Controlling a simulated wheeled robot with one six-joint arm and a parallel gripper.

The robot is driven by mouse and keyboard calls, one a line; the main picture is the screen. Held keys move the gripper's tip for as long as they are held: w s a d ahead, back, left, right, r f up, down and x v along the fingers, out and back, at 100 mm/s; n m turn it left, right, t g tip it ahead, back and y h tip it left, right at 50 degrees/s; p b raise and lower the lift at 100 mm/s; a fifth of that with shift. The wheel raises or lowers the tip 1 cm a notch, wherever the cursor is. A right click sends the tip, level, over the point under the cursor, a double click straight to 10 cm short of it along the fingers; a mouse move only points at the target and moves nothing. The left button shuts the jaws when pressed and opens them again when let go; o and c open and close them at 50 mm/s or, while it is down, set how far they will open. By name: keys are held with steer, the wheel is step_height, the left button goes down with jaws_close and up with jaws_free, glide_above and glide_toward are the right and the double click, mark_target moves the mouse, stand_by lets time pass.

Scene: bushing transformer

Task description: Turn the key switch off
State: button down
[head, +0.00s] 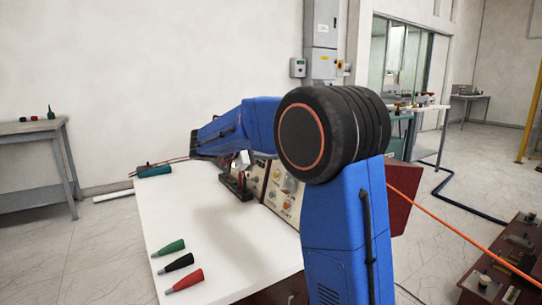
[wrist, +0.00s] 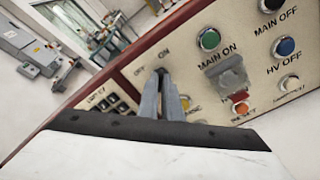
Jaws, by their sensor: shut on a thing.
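The cream control panel (wrist: 135,70) shows tilted in the wrist view. My gripper (wrist: 161,78) reaches up to it, its two grey fingers close together at the spot between the OFF and ON labels. The fingers are shut on the key switch (wrist: 160,70), of which only a small dark part shows at their tips. The key's exact angle is hidden by the fingers. In the head view my blue arm covers part of the panel (head: 283,190), and my dark gripper (head: 243,187) is at the panel's left side.
A green button (wrist: 208,39), a blue button (wrist: 285,46), a red button (wrist: 240,107) and a grey square guard (wrist: 232,74) sit right of the key.

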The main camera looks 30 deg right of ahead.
steer(key=shift+w+n+g, duration=0.1)
steer(key=shift+n+g, duration=0.25)
steer(key=shift+n, duration=3.85)
steer(key=shift+n+g, duration=0.35)
steer(key=shift+n, duration=3.85)
steer(key=c, duration=1.9)
jaws_free()
steer(key=shift+a, duration=0.1)
steer(key=shift+c, duration=0.2)
